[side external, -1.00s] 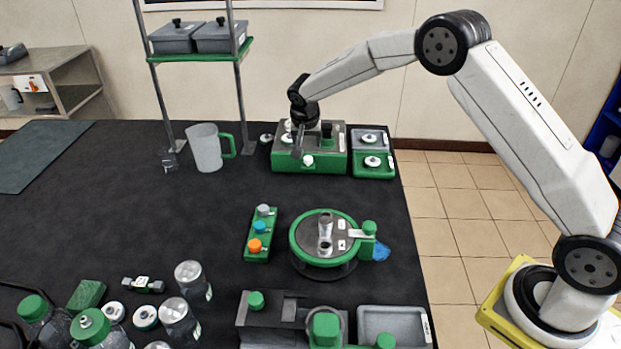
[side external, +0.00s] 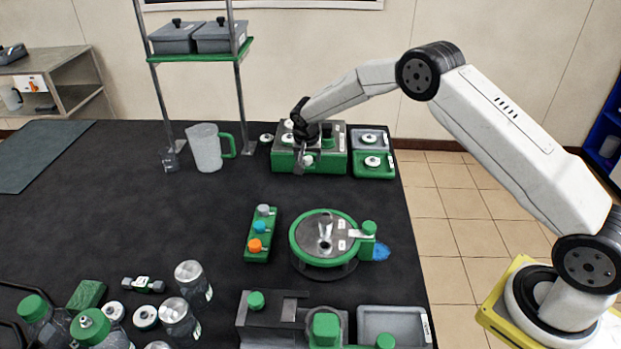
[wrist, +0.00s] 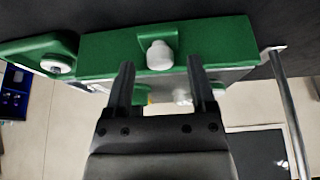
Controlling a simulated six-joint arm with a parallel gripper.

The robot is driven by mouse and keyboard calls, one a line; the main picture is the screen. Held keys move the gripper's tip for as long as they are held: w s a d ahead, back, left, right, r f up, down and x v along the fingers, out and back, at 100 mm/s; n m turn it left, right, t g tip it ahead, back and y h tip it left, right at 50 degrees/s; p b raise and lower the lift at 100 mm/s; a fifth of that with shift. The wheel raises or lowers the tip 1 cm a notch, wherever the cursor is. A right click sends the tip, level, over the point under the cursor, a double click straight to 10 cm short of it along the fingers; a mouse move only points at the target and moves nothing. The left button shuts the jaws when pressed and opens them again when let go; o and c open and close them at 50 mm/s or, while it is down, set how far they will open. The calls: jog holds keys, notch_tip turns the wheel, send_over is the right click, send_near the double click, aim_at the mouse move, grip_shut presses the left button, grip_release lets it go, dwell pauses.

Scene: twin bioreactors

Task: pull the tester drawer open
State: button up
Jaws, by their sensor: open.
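The tester (side external: 335,160) is a green and grey box at the back of the black table. Its green front (wrist: 105,50) fills the upper middle of the wrist view and bears a white knob (wrist: 159,56). The knob also shows in the side view (side external: 308,160). My gripper (side external: 301,168) is at the tester's front, pointing down, beside the knob in the side view. In the wrist view my gripper (wrist: 160,78) is open, with the knob ahead between the lines of its two fingers. I cannot tell whether the fingers touch the knob. The drawer shows no visible gap.
Green and grey trays (side external: 374,172) stand right of the tester. A jug (side external: 205,150) and a shelf frame (side external: 240,100) stand to its left. A round green-rimmed device (side external: 322,240) and a rack with coloured caps (side external: 260,235) are nearer. The table between is clear.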

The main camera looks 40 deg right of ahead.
jog(key=shift+w+d+f, duration=0.1)
jog(key=shift+f, duration=0.25)
grip_shut()
dwell(1.3)
